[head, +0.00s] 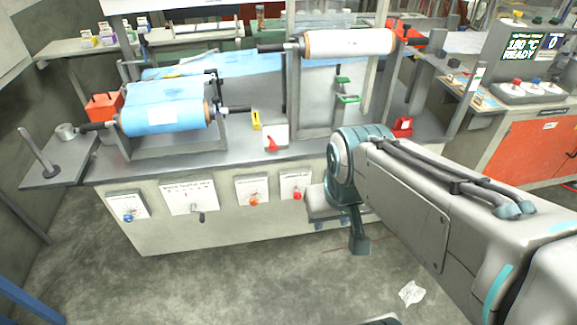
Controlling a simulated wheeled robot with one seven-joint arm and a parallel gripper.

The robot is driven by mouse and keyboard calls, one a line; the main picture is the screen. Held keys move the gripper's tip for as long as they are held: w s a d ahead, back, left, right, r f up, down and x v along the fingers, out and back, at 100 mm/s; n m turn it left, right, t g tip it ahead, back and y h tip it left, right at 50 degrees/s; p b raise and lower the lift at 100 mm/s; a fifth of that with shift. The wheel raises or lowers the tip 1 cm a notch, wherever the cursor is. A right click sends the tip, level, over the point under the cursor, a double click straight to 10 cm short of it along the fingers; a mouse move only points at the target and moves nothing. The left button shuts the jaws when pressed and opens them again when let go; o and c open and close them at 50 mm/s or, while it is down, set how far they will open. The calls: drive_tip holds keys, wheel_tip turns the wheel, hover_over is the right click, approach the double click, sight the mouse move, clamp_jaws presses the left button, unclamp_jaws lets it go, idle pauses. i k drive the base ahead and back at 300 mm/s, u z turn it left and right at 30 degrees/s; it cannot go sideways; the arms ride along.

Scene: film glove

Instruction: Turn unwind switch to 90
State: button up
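The front panel of the machine bench holds a blue knob (128,217) on a white plate at the left. Further right are a dark lever (200,215) below a wide label plate, an orange knob (253,202) and a red knob (297,195). The lettering is too small to read, so I cannot tell which one is the unwind switch or its angle. The end of my arm, with my gripper (338,222), hangs at the panel's right end, right of the red knob and apart from it. Its fingers are not clear.
An orange cabinet (540,150) is at the right. The floor before the panel is mostly clear, with crumpled paper (411,294).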

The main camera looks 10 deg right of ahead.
sight(297, 196)
drive_tip(key=k, duration=0.55)
drive_tip(key=u, duration=0.55)
drive_tip(key=i, duration=1.45)
drive_tip(key=z, duration=0.1)
